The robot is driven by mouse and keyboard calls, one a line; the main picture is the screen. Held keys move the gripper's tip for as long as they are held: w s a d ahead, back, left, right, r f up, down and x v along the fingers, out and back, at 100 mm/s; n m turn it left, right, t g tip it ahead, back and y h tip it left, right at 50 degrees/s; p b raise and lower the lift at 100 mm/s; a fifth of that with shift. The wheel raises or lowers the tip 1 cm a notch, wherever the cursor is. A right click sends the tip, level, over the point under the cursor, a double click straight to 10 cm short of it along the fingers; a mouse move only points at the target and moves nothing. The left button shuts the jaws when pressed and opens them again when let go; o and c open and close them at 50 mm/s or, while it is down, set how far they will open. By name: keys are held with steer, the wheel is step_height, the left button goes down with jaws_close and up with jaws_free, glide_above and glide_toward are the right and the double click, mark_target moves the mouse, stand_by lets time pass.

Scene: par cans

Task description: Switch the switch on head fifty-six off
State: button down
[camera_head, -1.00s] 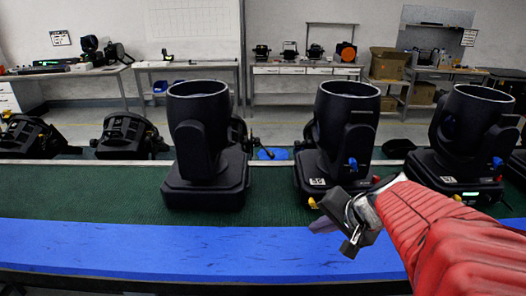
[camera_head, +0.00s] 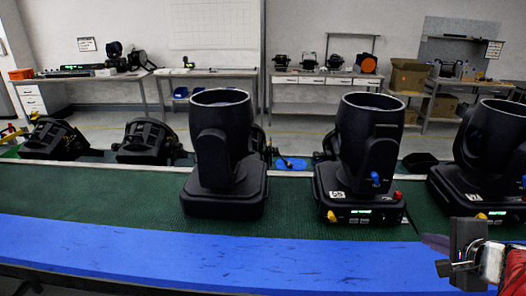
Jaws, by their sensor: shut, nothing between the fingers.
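Three large black moving heads stand upright in a row on the green mat. The middle head (camera_head: 366,150) has a small white label (camera_head: 337,195) that looks like 56, though the digits are small. Its base shows a lit green display (camera_head: 360,212), a blue knob (camera_head: 375,179), a yellow part (camera_head: 331,216) and a red part (camera_head: 398,196). I cannot tell which part is its switch or how it is set. My gripper (camera_head: 438,254) is shut and empty at the lower right, apart from the middle head and in front of the right head.
The left head (camera_head: 224,155) shows no label. The right head (camera_head: 490,150) is cut by the picture edge. Two smaller black units (camera_head: 150,142) lie behind at the left. A blue strip (camera_head: 200,255) runs along the clear front edge. Workbenches (camera_head: 330,80) stand behind.

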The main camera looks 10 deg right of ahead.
glide_toward(398, 222)
steer(key=f, duration=0.3)
steer(key=shift+w+d, duration=0.15)
steer(key=shift+w, duration=0.25)
steer(key=w, duration=0.1)
steer(key=w+d, duration=0.1)
steer(key=shift+w+f, duration=0.2)
steer(key=shift+w, duration=0.2)
steer(key=shift+w+d, duration=0.15)
steer(key=shift+w, duration=0.35)
steer(key=shift+w+f, duration=0.2)
steer(key=shift+f, duration=0.5)
